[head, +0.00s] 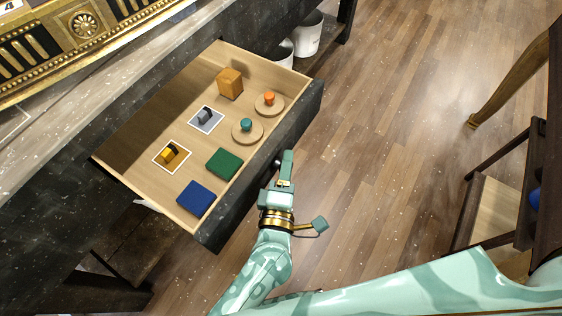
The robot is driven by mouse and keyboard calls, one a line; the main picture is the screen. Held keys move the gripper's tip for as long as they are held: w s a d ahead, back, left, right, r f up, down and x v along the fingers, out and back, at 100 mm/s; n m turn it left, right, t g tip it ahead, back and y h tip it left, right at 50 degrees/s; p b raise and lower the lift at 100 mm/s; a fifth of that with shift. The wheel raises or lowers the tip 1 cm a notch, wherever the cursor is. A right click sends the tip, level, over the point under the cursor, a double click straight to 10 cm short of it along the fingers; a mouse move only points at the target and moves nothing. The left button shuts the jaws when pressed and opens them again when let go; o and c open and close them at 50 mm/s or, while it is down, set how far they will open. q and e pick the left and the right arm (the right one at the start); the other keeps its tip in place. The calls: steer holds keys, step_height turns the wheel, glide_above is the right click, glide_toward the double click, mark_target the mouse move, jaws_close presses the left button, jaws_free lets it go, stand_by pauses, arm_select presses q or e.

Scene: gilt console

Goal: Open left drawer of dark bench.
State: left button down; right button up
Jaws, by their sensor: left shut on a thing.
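The dark bench (52,205) runs along the left of the head view, with its drawer (300,117) standing well out and open. The drawer's pale wooden inside shows, and its dark front faces right and down. My left gripper (281,168) is at the outer side of that front, near its middle, shut on the drawer's handle. The handle is mostly hidden by the fingers. In the drawer lie a wooden cube (229,84), a blue block (196,199), a green block (224,163), two round discs with knobs and two square plates with small pieces. My right gripper is not in view.
A gilt ornate piece (80,40) stands on the bench top. White pots (307,36) stand beneath the bench, beyond the drawer. Dark wooden furniture (545,130) stands at the right edge. The wooden floor (400,150) between is clear.

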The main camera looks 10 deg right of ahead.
arm_select(q)
steer(key=shift+f, duration=0.1)
steer(key=c, duration=1)
jaws_free()
steer(key=shift+o, duration=0.2)
steer(key=p+v, duration=0.3)
steer(key=v, duration=1.3)
steer(key=shift+s, duration=0.25)
